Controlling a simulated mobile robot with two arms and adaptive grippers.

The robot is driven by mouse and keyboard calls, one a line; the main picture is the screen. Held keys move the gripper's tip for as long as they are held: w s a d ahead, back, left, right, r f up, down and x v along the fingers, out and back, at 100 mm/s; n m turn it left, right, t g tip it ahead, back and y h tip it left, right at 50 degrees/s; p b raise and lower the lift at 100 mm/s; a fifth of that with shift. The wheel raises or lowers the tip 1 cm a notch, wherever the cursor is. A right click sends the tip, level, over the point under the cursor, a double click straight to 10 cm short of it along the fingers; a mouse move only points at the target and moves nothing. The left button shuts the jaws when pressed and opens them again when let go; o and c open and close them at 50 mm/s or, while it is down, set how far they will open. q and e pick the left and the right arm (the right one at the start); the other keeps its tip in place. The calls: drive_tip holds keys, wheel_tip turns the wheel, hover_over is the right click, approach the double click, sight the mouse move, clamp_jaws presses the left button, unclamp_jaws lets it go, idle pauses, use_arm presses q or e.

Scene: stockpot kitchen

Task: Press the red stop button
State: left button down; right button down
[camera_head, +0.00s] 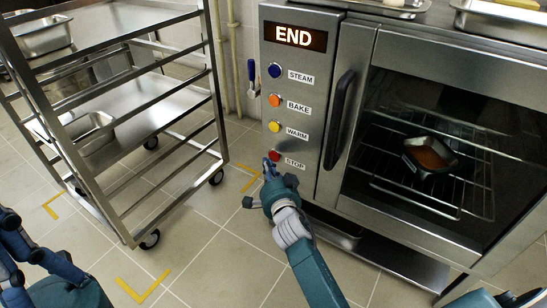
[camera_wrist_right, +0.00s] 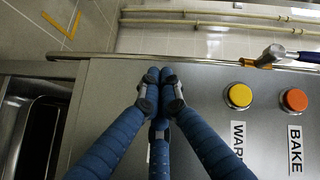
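The red stop button (camera_head: 274,156) is the lowest on the oven's steel control panel (camera_head: 295,185), beside a STOP label (camera_head: 295,164). The display (camera_head: 294,37) reads END. My right gripper (camera_head: 268,165) is at the panel, its fingertips at the lower left of the button; I cannot tell whether they touch it. In the right wrist view its blue fingers (camera_wrist_right: 160,82) are drawn together, empty, and hide the red button. Part of my left gripper (camera_head: 18,245) shows at the left edge in the head view; its fingertips are not clear.
Above are the yellow WARM (camera_head: 275,127), orange BAKE (camera_head: 274,100) and blue STEAM (camera_head: 274,71) buttons. The oven door handle (camera_head: 340,118) juts out to the right. A wheeled rack (camera_head: 165,182) stands left. Tiled floor lies open between rack and oven.

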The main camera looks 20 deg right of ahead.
drive_tip(key=shift+w, duration=0.1)
idle(0.7)
drive_tip(key=shift+w+d, duration=0.2)
drive_tip(key=shift+d, duration=0.15)
drive_tip(key=shift+w+d, duration=0.25)
drive_tip(key=shift+d, duration=0.05)
idle(0.6)
idle(0.4)
drive_tip(key=shift+s+a, duration=0.55)
drive_tip(key=shift+a, duration=0.05)
